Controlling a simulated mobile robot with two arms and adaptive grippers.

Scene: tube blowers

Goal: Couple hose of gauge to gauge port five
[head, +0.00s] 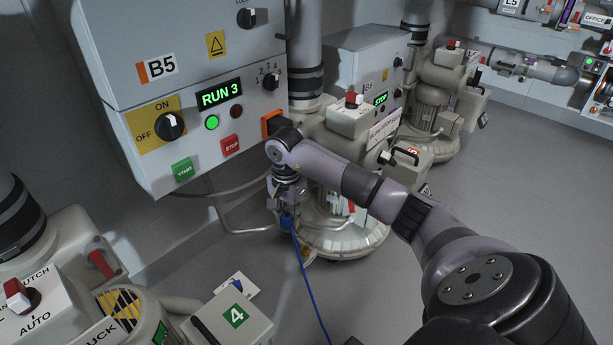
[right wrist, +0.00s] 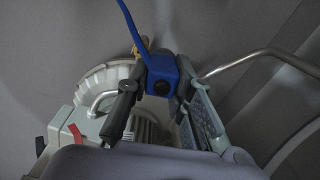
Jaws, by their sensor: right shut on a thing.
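The blue hose end (head: 287,221) is a block-shaped connector with a thin blue hose (head: 309,277) trailing down to the floor. My right gripper (head: 286,210) points down at the near-left side of the B5 blower (head: 345,235) and is shut on this connector. In the right wrist view the blue connector (right wrist: 164,74) sits between the two fingers, with the hose (right wrist: 131,25) running up out of the picture. A small brass-coloured fitting (head: 304,251) shows low by the blower base, just below the connector. Whether they touch cannot be told. My left gripper is not in view.
The B5 control cabinet (head: 185,110) reads RUN 3 and hangs at the left above the gripper. A bent metal pipe (head: 245,228) runs beside the gripper. A box marked 4 (head: 236,316) stands at the front left. The grey floor (head: 515,190) at the right is clear.

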